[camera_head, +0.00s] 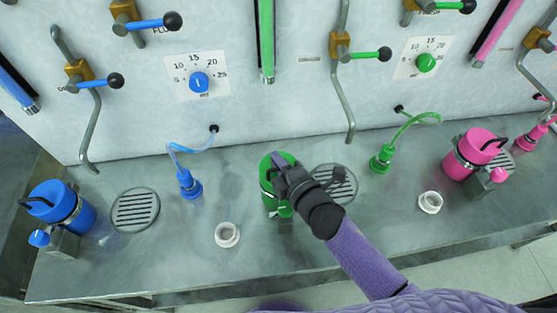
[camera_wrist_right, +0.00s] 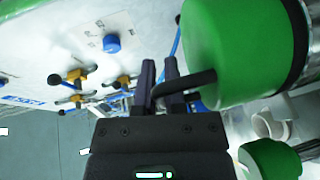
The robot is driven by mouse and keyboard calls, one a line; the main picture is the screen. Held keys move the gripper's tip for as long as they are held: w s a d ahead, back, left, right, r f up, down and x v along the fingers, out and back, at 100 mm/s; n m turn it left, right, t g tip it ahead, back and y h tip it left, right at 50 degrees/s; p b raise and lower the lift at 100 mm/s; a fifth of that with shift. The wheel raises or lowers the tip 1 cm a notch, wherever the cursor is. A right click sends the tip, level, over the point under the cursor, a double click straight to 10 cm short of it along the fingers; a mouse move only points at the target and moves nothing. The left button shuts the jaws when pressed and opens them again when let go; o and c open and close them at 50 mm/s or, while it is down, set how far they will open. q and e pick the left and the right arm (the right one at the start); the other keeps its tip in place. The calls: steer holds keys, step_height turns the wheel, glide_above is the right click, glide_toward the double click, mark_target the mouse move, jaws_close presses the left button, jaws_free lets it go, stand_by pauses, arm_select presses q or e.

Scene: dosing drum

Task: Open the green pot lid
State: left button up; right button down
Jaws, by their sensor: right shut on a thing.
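The green pot (camera_head: 266,190) stands on the grey counter, just left of the middle drain grate. Its green lid (camera_wrist_right: 225,50) fills the upper right of the right wrist view and sits on the pot; I see no clear gap under it. My right gripper (camera_head: 284,172) reaches over the pot from the lower right and hides part of it. In the wrist view the right gripper's fingers (camera_wrist_right: 160,75) are shut on the dark curved lid handle (camera_wrist_right: 188,84). A green knob (camera_wrist_right: 270,160) shows below the lid there. My left gripper is not in view.
A blue pot (camera_head: 82,212) stands at left, a pink pot (camera_head: 470,155) at right. A green hose nozzle (camera_head: 381,160) and a blue one (camera_head: 189,186) stand on the counter. White round fittings (camera_head: 227,235) and a drain grate (camera_head: 135,209) lie around. Levers hang behind.

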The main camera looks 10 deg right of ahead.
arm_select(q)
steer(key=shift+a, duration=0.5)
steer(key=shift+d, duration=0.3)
